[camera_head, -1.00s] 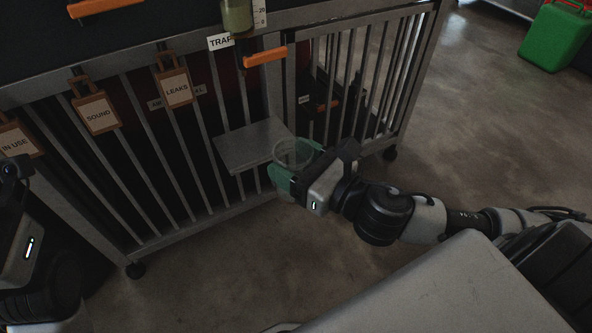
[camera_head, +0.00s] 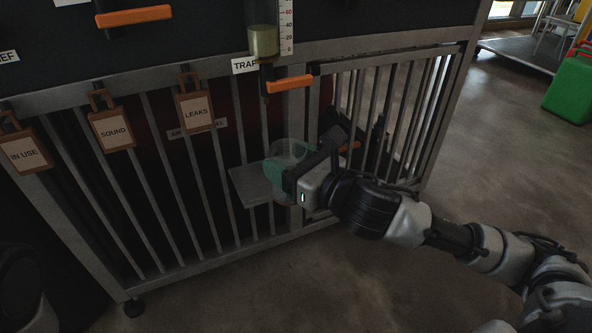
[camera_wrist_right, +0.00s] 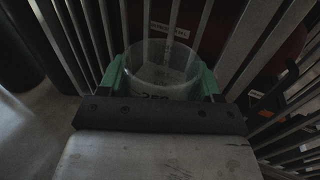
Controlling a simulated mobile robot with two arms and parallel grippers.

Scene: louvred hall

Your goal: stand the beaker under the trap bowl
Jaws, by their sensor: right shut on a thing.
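The clear beaker (camera_head: 290,149) is upright between the green finger pads of my right gripper (camera_head: 287,170), which is shut on it. In the right wrist view the beaker (camera_wrist_right: 163,68) shows its open rim and a number on its wall. The trap bowl (camera_head: 263,41), with murky greenish liquid in it, hangs above and a little left in the picture, by a TRAP label (camera_head: 244,65). A small grey shelf (camera_head: 250,187) juts from the bars below the bowl. The beaker overlaps its right end; I cannot tell whether they touch. My left gripper is out of view.
An orange lever (camera_head: 290,85) sticks out just under the bowl, above the beaker. Metal bars stand close behind the beaker. Tags reading IN USE (camera_head: 26,152), SOUND (camera_head: 113,130) and LEAKS (camera_head: 197,111) hang on the rail.

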